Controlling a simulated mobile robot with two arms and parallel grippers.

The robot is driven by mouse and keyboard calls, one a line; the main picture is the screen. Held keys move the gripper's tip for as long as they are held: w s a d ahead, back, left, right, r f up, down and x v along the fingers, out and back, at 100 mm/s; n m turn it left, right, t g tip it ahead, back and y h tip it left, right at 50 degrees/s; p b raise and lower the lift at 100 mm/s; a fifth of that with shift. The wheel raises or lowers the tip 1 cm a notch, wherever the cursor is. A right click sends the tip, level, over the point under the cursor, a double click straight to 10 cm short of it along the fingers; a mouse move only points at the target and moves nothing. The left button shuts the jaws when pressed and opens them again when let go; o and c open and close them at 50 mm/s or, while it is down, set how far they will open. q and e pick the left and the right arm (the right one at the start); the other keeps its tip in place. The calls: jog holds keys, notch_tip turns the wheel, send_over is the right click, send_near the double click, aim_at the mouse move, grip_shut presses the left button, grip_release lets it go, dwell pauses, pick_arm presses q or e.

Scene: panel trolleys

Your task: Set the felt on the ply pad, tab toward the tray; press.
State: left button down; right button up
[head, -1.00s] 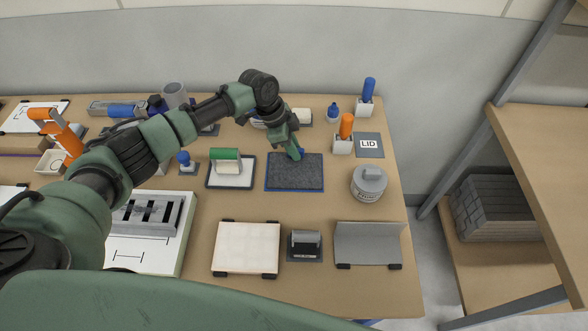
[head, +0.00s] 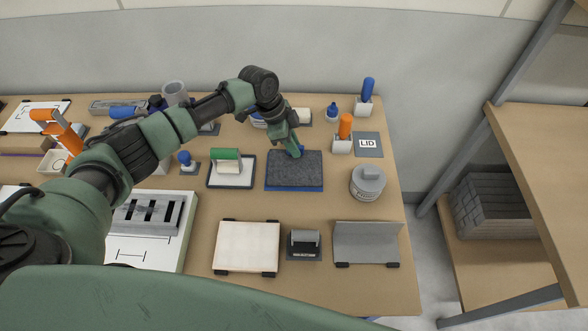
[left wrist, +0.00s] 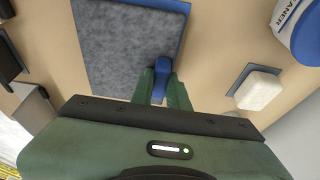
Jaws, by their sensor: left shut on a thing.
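The dark grey felt (head: 294,167) is just above the blue tray (head: 295,189), whose rim shows more along the front side. A blue tab (left wrist: 162,84) stands at the felt's far edge. My left gripper (head: 297,152) is shut on this tab. In the left wrist view the felt (left wrist: 120,50) spreads out beyond the fingers. The ply pad (head: 247,246), a pale square board with dark corner pieces, lies bare at the front of the table. My right gripper is not in view.
A grey canister (head: 368,183) stands right of the tray, and a green-handled block on a pad (head: 232,169) lies left of it. A small dark stamp-like block (head: 304,244) and a grey angled plate (head: 367,243) sit right of the ply pad. Bare table lies between tray and pad.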

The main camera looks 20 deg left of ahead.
pick_arm(q)
jog(key=shift+r+p, duration=1.8)
jog(key=shift+r, duration=0.3)
jog(key=shift+f, duration=0.1)
